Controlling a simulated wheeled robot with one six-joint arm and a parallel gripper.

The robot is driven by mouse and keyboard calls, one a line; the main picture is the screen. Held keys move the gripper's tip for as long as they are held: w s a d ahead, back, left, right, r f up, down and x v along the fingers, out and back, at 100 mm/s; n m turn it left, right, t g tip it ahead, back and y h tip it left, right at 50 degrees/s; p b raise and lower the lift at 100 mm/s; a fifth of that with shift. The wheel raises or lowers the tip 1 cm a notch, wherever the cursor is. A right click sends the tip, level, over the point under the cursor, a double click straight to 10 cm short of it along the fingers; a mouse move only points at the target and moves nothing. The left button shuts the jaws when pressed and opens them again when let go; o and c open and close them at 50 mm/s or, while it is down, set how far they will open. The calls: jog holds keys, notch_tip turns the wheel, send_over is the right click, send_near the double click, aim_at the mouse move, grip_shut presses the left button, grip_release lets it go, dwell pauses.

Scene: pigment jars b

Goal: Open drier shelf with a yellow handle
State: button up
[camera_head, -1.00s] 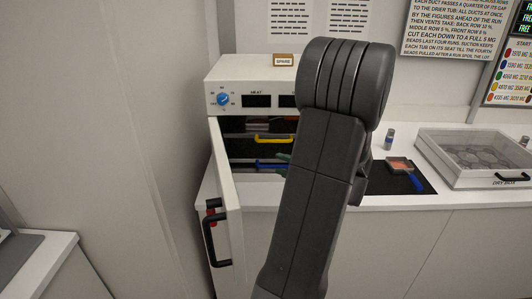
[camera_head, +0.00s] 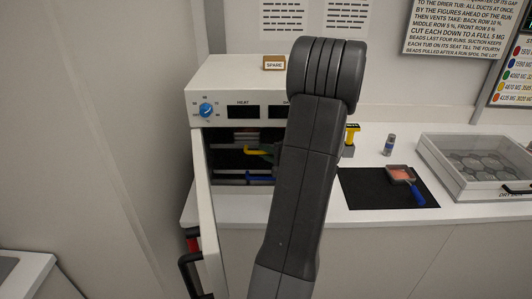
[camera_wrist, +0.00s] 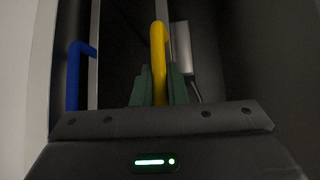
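The white drier (camera_head: 270,84) stands on the counter with its door (camera_head: 206,225) swung open to the left. Inside, the shelf's yellow handle (camera_head: 257,151) shows above a blue handle (camera_head: 262,178). My gripper (camera_wrist: 161,84) is at the yellow handle, which also shows in the wrist view (camera_wrist: 158,50). Its green fingers sit close against both sides of the handle and appear shut on it. The blue handle (camera_wrist: 73,75) is to the left in the wrist view. My arm hides the drier's right side. The yellow-handled shelf looks pushed in.
The open door, with its black handle (camera_head: 190,270), borders the left of the opening. On the counter to the right are a black mat (camera_head: 365,190), a scoop with a blue handle (camera_head: 405,181), a small jar (camera_head: 389,145) and a clear-lidded dry box (camera_head: 475,165).

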grip_shut()
jog(key=shift+s+f, duration=0.1)
jog(key=shift+s+b, duration=0.25)
jog(key=shift+b, duration=0.15)
jog(key=s+b, duration=0.7)
jog(key=s, duration=1.1)
jog(key=shift+f+b, duration=0.15)
jog(key=shift+b, duration=0.25)
jog(key=shift+s, duration=0.1)
jog(key=o, duration=0.6)
grip_release()
jog(key=shift+w, duration=0.2)
